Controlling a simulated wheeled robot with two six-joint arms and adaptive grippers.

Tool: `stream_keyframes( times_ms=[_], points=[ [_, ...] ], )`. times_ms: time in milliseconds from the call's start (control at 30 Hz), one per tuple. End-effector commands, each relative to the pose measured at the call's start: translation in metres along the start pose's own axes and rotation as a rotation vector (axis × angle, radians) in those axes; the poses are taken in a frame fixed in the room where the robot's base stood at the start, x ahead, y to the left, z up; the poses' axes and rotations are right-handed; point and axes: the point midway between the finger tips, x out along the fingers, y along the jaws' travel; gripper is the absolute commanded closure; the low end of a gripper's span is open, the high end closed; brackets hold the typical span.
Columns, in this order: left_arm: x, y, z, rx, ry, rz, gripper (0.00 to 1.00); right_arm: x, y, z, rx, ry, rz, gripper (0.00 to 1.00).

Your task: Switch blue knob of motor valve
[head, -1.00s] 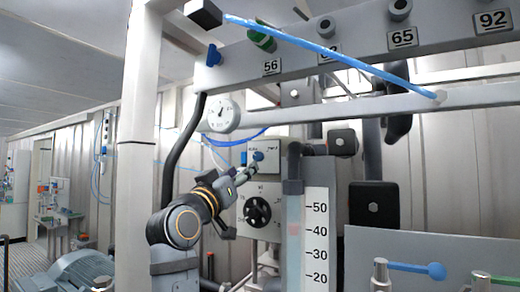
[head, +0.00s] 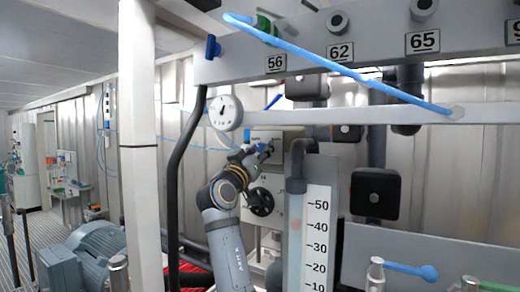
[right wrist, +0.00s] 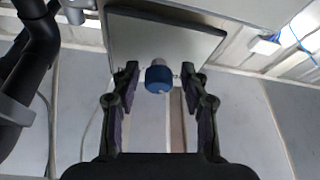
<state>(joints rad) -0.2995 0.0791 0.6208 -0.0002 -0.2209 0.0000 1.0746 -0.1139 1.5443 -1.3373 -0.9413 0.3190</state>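The blue knob (right wrist: 158,79) sits on a short pale stem on the motor valve's grey box (right wrist: 193,41) in the right wrist view. My right gripper (right wrist: 159,72) is open, with one dark finger on each side of the knob and a visible gap on both sides. In the head view my right gripper (head: 263,151) is at the upper front of the motor valve box (head: 285,133). The knob is small and mostly covered by the gripper there. A black round dial (head: 260,202) is below it on the box. My left gripper is not in view.
A pressure gauge (head: 226,112) hangs above and left of the valve. A grey vertical pipe (head: 297,170) and a level scale (head: 318,225) stand close on the right. A long blue lever (head: 340,68) crosses overhead. A white post (head: 140,150) stands left.

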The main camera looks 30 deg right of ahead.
Motion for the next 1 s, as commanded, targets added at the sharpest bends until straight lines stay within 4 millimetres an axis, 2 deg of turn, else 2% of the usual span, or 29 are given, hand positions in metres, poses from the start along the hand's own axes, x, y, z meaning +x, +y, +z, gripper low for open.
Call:
stream_keyframes(
  times_ms=[33, 300, 567, 767, 1000],
  points=[
    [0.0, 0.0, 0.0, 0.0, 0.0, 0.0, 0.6, 0.0, 0.0, 0.0, 0.0, 0.0, 0.0, 0.66],
    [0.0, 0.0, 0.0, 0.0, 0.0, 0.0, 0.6, 0.0, 0.0, -0.001, 0.0, 0.001, 0.0, 1.0],
    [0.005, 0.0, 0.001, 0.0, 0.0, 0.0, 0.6, -0.001, 0.0, 0.001, 0.021, 0.001, 0.01, 1.0],
    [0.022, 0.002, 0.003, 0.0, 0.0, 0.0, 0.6, -0.002, -0.001, 0.003, 0.107, 0.003, 0.044, 1.0],
    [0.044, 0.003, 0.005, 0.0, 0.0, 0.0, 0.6, -0.002, -0.002, 0.002, 0.292, 0.003, 0.122, 1.0]
  ],
)
